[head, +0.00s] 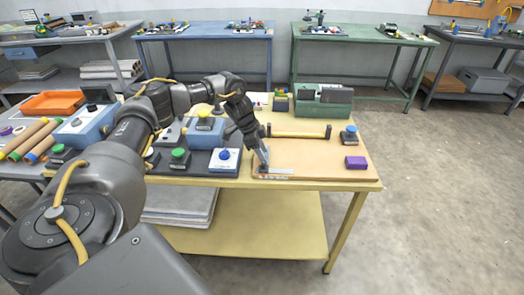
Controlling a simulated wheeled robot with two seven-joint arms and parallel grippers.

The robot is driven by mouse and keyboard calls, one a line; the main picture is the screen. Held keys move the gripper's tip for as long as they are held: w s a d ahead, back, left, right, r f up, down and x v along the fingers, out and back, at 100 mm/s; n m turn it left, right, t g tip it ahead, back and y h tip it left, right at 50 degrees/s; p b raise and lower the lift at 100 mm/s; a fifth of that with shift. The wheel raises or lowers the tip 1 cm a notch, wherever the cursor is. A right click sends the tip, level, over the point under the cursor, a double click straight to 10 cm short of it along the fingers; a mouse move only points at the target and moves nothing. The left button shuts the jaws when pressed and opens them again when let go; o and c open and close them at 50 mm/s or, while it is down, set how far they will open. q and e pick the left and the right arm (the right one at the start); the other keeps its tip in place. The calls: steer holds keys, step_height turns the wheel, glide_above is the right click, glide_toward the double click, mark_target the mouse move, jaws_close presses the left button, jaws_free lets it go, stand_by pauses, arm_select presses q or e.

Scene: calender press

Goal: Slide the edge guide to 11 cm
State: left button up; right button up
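A tan wooden board (320,172) lies at the right end of the yellow table. A pale strip (283,172), which looks like a scale, lies at its front left; its marks are too small to read. A small grey upright part stands by this strip and may be the edge guide, but my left gripper (263,159) largely covers it. My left gripper points down at this spot, seemingly at or touching the part. Whether its fingers are closed on it is too small to tell. My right gripper is out of view.
On the board are a long bar (298,134) with dark ends, a blue-knobbed block (349,136) and a purple block (356,162). A white box with a blue knob (225,158) stands left of the board. A green machine (323,101) stands behind.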

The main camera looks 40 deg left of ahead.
arm_select(q)
steer(key=shift+f, duration=0.1)
jaws_close()
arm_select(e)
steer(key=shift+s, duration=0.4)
